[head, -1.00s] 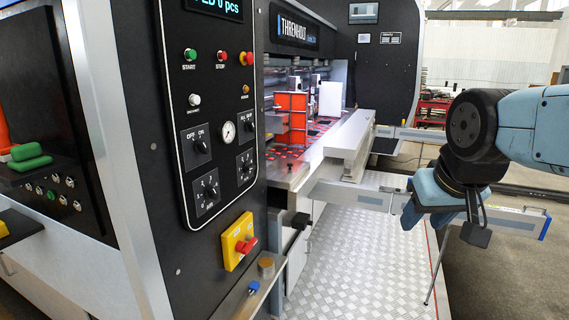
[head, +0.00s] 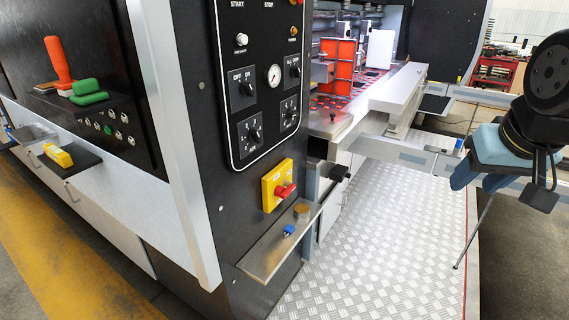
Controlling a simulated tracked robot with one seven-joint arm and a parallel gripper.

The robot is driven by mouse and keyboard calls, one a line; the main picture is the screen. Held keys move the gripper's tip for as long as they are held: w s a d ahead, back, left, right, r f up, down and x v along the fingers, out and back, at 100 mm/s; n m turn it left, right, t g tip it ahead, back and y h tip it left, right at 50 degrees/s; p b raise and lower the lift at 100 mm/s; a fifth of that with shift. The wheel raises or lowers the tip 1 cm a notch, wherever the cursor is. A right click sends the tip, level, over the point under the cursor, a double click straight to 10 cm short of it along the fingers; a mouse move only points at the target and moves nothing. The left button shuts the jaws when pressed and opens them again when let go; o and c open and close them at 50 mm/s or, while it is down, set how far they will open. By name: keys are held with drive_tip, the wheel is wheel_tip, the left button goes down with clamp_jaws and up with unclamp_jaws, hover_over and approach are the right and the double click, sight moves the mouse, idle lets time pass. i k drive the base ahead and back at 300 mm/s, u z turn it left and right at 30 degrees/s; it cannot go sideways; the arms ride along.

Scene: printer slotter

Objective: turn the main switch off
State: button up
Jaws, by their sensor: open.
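The main switch (head: 284,189) is a red rotary handle on a yellow plate (head: 270,194), low on the black front of the machine in the head view. Its handle lies roughly crosswise; the labels on the plate are too small to read. My gripper (head: 477,180) hangs at the right, well apart from the switch, pointing down over the walkway. It is open and empty, and its fingertips are partly hidden by its own body.
A control panel (head: 258,105) with several knobs sits above the switch. A metal ledge (head: 268,258) with a small blue padlock-like item (head: 288,230) juts out below it. The tread-plate floor (head: 360,255) is clear.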

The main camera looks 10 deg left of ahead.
sight(280, 191)
drive_tip(key=k, duration=1.1)
drive_tip(key=u, duration=0.8)
drive_tip(key=i, duration=1.3)
drive_tip(key=u, duration=0.2)
